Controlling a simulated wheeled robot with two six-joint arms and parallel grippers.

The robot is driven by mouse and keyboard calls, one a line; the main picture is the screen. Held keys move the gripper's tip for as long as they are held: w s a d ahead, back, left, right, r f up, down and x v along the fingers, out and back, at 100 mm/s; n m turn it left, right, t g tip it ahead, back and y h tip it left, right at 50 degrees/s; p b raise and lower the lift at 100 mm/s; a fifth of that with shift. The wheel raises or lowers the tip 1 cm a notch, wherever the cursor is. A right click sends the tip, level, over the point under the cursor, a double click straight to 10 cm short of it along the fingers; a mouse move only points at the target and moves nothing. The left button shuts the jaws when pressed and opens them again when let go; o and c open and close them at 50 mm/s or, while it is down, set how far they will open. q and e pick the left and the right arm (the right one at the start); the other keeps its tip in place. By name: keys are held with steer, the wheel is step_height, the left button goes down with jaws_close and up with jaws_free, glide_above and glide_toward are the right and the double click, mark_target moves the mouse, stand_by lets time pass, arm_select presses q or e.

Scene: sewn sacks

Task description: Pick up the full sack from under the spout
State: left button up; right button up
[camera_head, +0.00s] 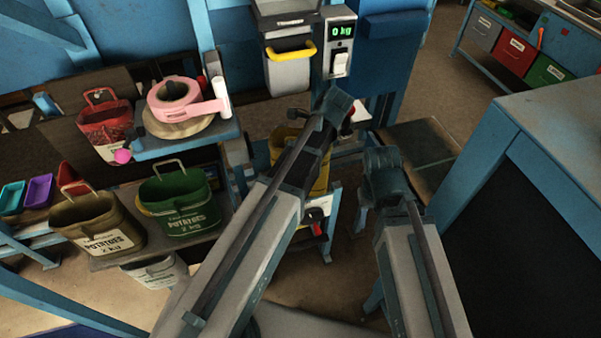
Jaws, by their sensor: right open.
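The spout (289,68) is a grey chute with a yellow handle, at the top middle of the head view. Below it a yellow sack (321,180) shows only in part, behind my left arm. Its top and contents are hidden, so I cannot tell how full it is. The scale display (342,31) beside the spout reads 0 kg. My right gripper (384,186) is right of the yellow sack, apart from it in the picture, open and empty as far as I see. My left arm crosses in front of the sack; its gripper does not show clearly.
A green sack (180,205) and an olive sack (97,224), both labelled potatoes, stand on a low shelf at left. A red sack (105,130) is behind them. A pink tape dispenser (180,98) sits on a blue stand. A blue-framed bench (545,115) borders the right.

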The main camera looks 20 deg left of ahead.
arm_select(q)
steer(key=shift+r, duration=0.1)
steer(key=shift+c, duration=0.3)
jaws_close()
stand_by(0.9)
